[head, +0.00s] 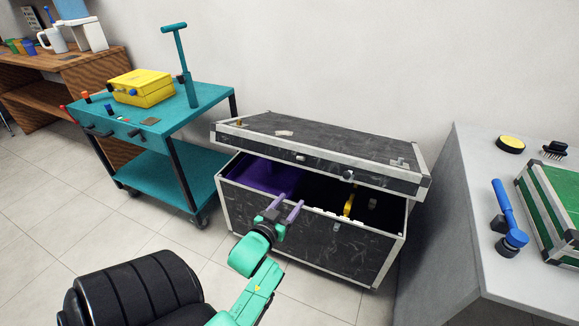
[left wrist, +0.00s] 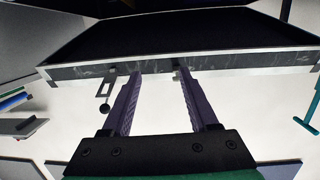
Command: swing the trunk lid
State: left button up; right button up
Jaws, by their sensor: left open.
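The trunk (head: 345,248) is a black case with silver edges standing on the floor. Its lid (head: 320,148) is raised part way and tilted, with a dark gap at the front. Purple and yellow things show inside. My left gripper (head: 291,200) is open at the trunk's front opening, below the lid's front edge in the picture. In the left wrist view, its two purple fingers (left wrist: 158,78) point at the silver rim of the lid (left wrist: 255,60). The fingertips overlap that rim; whether they touch it I cannot tell. A latch hangs beside one finger. My right gripper is not in view.
A teal cart (head: 150,165) with a yellow case (head: 142,88) and a teal pump (head: 186,70) stands left of the trunk. A grey table (head: 470,240) with a green case (head: 560,195) and a blue tool (head: 508,218) stands close on the right. A black rounded seat (head: 135,295) is in front.

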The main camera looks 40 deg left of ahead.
pick_arm(q)
notch_tip(320, 180, up, 5)
jog(key=s+a+t+y, duration=0.1)
jog(key=a, duration=0.2)
jog(key=b, duration=0.2)
send_near(298, 161)
jog(key=w+r, duration=0.3)
jog(key=w, duration=0.3)
jog(key=shift+r, duration=0.15)
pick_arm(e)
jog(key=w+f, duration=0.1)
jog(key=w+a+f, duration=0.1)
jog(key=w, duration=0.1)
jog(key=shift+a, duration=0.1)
pick_arm(q)
grip_shut()
